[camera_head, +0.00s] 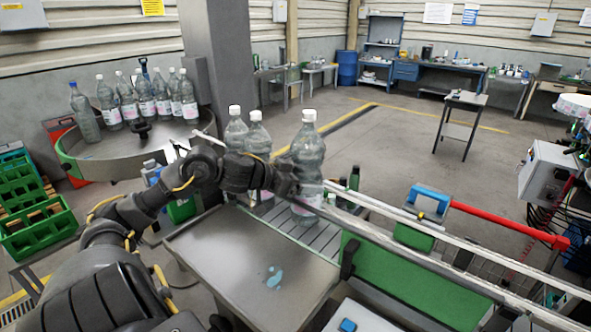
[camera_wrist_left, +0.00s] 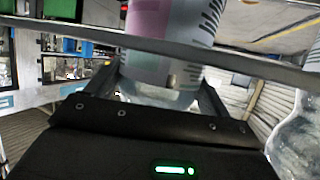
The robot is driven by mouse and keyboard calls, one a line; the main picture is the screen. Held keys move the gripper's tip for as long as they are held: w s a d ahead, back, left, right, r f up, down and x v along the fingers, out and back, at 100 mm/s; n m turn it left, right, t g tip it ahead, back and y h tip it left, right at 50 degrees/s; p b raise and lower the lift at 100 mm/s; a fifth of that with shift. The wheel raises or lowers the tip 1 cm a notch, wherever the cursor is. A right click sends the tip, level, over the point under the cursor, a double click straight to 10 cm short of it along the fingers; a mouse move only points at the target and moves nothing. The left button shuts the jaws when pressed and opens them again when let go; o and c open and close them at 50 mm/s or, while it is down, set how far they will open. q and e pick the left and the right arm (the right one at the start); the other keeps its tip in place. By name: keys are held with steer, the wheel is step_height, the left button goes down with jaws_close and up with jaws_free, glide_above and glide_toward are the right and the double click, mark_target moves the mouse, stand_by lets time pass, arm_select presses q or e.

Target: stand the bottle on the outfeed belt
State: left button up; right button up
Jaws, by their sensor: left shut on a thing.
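My left gripper (camera_head: 290,184) is shut on a clear bottle (camera_head: 307,150) with a white cap and a pink-and-white label. The bottle is upright over the grey slatted belt (camera_head: 320,240); I cannot tell whether its base touches the belt. In the left wrist view the bottle's label (camera_wrist_left: 172,22) shows between the fingers (camera_wrist_left: 168,90), with a rail crossing in front. Two more capped bottles, one at the left (camera_head: 236,128) and one nearer (camera_head: 259,138), stand behind my left arm, partly hidden. My right gripper is not in view.
A long guide rail (camera_head: 420,258) and green side panel (camera_head: 385,285) run right. A round table (camera_head: 100,160) with several bottles stands left, near green crates (camera_head: 40,225). A clear bottle (camera_wrist_left: 298,135) is close by at the wrist view's right.

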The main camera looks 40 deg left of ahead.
arm_select(q)
steer(key=shift+w, duration=0.35)
steer(key=shift+f, duration=0.1)
steer(key=shift+w+f, duration=0.15)
steer(key=shift+f, duration=0.1)
step_height(320, 180, down, 3)
steer(key=shift+w+f+p, duration=0.1)
steer(key=shift+p, duration=0.8)
